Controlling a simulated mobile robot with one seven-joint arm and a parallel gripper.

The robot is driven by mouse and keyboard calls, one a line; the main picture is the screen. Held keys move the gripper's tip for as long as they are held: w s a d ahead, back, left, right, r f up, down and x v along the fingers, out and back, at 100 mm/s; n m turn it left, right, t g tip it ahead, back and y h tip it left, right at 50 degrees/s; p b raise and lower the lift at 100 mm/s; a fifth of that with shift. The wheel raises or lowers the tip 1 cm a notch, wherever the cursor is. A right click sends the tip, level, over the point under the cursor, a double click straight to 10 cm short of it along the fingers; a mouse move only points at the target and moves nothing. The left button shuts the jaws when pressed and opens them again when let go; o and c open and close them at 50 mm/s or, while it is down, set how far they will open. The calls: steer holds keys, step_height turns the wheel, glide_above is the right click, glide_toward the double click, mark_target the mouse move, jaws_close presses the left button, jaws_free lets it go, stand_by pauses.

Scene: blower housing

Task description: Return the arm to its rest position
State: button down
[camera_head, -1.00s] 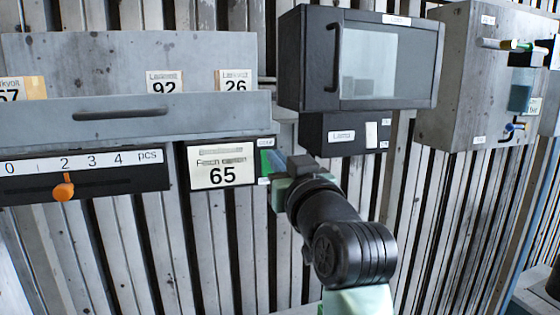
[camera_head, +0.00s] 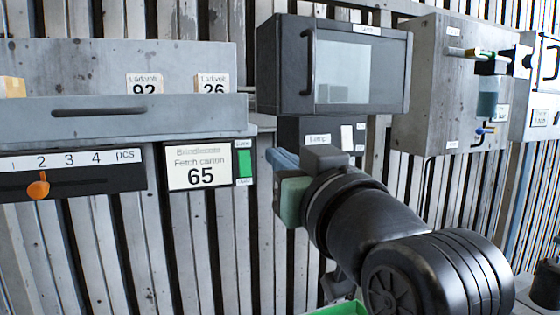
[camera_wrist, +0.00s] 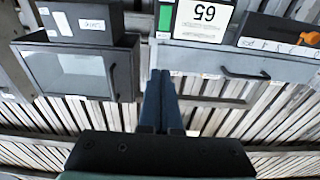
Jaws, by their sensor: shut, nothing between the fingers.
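My gripper (camera_head: 281,160) is in the middle of the head view, in front of the slatted wall, just right of the panel reading 65 (camera_head: 202,166). In the wrist view its two dark blue fingers (camera_wrist: 158,84) lie together with nothing between them. The fingers point at the wall between the panel and the dark cabinet and look apart from both. My black arm comes in from the lower right of the head view.
A dark cabinet with a glass door (camera_head: 340,70) hangs above my gripper. A grey drawer front (camera_head: 120,118) and an orange slider knob (camera_head: 39,188) are at left. A grey box with pipes (camera_head: 425,95) is at right. A green edge (camera_head: 342,309) shows at the bottom.

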steer(key=s+a+r+m+t+h, duration=0.1)
steer(key=s+r+t+h, duration=0.2)
steer(key=s, duration=0.4)
steer(key=s+a+r+m+t+h+b, duration=0.1)
steer(key=s+r+m+t+h, duration=0.1)
steer(key=s+t, duration=0.4)
step_height(320, 180, up, 2)
steer(key=shift+s+r+m+h, duration=0.15)
steer(key=shift+s+m+h, duration=0.25)
steer(key=shift+s, duration=0.8)
steer(key=shift+a, duration=0.15)
